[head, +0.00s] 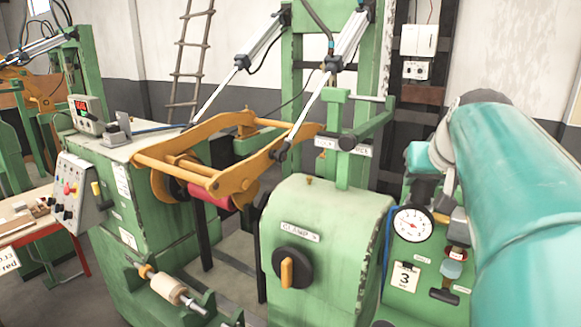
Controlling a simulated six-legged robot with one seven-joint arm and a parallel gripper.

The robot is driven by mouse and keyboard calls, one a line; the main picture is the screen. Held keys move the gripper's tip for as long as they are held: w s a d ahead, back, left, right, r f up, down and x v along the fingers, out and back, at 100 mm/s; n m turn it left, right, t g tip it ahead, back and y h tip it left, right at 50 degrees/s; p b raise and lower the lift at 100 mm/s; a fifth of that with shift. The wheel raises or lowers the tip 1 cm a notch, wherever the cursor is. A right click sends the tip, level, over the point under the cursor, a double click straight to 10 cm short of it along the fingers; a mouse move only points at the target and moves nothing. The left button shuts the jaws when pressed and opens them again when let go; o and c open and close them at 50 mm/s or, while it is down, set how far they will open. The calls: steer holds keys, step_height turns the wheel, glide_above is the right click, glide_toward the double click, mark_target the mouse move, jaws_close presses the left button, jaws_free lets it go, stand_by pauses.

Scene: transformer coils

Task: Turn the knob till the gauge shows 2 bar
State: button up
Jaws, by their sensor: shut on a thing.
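The round white gauge (412,224) with a dark rim stands on the green panel at the right. Its needle and numbers are too small to read with certainty. My teal arm comes in from the right, and my gripper (430,190) reaches down just above and behind the gauge. It is shut on the knob there. The knob is largely hidden by my gripper, so its turned position does not show.
A green housing with a black and orange switch (289,270) stands left of the panel. Orange arms (215,165) lie further left.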

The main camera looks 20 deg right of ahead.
steer(key=o, duration=1)
steer(key=shift+c, duration=0.2)
steer(key=shift+r, duration=0.1)
